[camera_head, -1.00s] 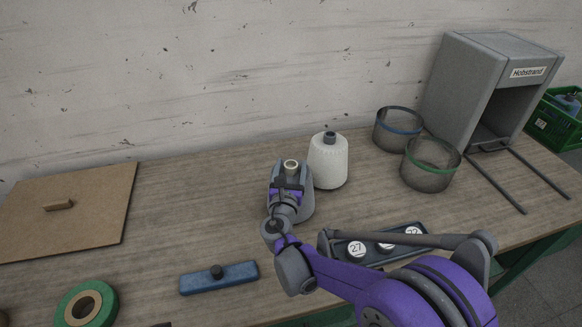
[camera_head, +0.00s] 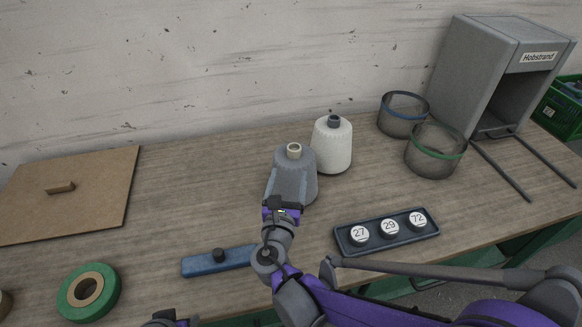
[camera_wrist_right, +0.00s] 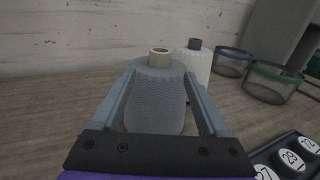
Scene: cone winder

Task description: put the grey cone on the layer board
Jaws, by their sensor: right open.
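The grey cone (camera_head: 297,180) stands upright on the table, with a pale tube end on top. My right gripper (camera_head: 290,178) is open around it from the near side. In the right wrist view the cone (camera_wrist_right: 155,98) stands between the two spread fingers (camera_wrist_right: 159,80); I cannot tell whether they touch it. A brown board with a small wooden block on it, which I take as the layer board (camera_head: 100,190), lies flat at the left of the table. A dark purple part at the bottom edge seems to be my left gripper (camera_head: 168,318), mostly cut off.
A white cone (camera_head: 332,148) stands close behind the grey one. Two mesh bins (camera_head: 435,152) and a grey hood (camera_head: 490,80) are at the right. A tray with numbered discs (camera_head: 345,247), a blue bar (camera_head: 205,266) and green tape (camera_head: 70,308) lie in front. Table between cone and board is clear.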

